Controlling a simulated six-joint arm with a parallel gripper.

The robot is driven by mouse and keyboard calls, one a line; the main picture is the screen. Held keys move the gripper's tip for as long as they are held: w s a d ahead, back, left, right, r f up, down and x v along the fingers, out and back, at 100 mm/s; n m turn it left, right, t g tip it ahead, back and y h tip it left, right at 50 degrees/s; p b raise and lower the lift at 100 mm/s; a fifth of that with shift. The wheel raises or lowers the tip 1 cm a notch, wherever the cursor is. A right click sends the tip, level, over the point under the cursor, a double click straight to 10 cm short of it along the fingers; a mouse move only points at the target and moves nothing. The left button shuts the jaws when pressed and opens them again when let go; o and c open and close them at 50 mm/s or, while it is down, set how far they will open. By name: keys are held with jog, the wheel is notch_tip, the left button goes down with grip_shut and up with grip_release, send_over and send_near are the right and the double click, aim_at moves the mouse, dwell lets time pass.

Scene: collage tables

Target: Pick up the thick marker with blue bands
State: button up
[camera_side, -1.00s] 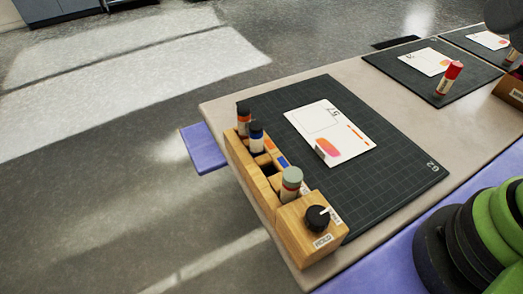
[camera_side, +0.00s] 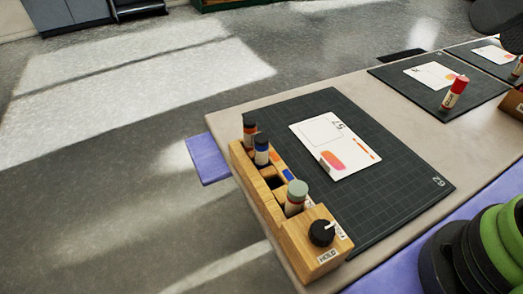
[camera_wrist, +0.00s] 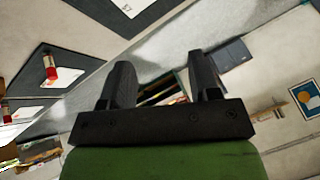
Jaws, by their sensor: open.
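The marker with blue bands (camera_side: 261,150) stands upright in a slot of the wooden holder (camera_side: 262,195), at the table's left edge in the side view. It has a dark cap. A marker with orange bands (camera_side: 250,130) stands just behind it, and a marker with a grey-green cap (camera_side: 296,197) stands nearer the front. An empty slot lies between the blue-banded and grey-green markers. In the wrist view my gripper (camera_wrist: 164,80) is open and empty, with its two dark fingers apart. It faces across the room, away from the holder, and the blue-banded marker does not show there.
A black knob (camera_side: 321,233) tops the holder's front end. A dark mat (camera_side: 400,190) with a white card (camera_side: 335,143) lies beside the holder. A red-capped marker (camera_side: 455,92) stands on a farther mat. My green and black arm fills the lower right.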

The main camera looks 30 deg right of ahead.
jog(key=w+a+n+g, duration=0.1)
jog(key=w+a+g, duration=0.15)
jog(key=w, duration=0.55)
jog(key=n+g+h, duration=0.2)
jog(key=n+g, duration=0.1)
jog(key=g, duration=0.1)
send_near(261, 152)
jog(key=w+d, duration=0.2)
jog(key=d, duration=0.1)
jog(key=f, duration=0.2)
jog(key=a+f, duration=0.1)
jog(key=f, duration=0.3)
jog(key=shift+s+a, duration=0.2)
jog(key=shift+a, duration=0.2)
jog(key=f, duration=0.5)
jog(key=shift+s+a+f, duration=0.3)
jog(key=shift+a, duration=0.05)
jog(key=shift+c, duration=0.5)
jog(key=c, duration=0.9)
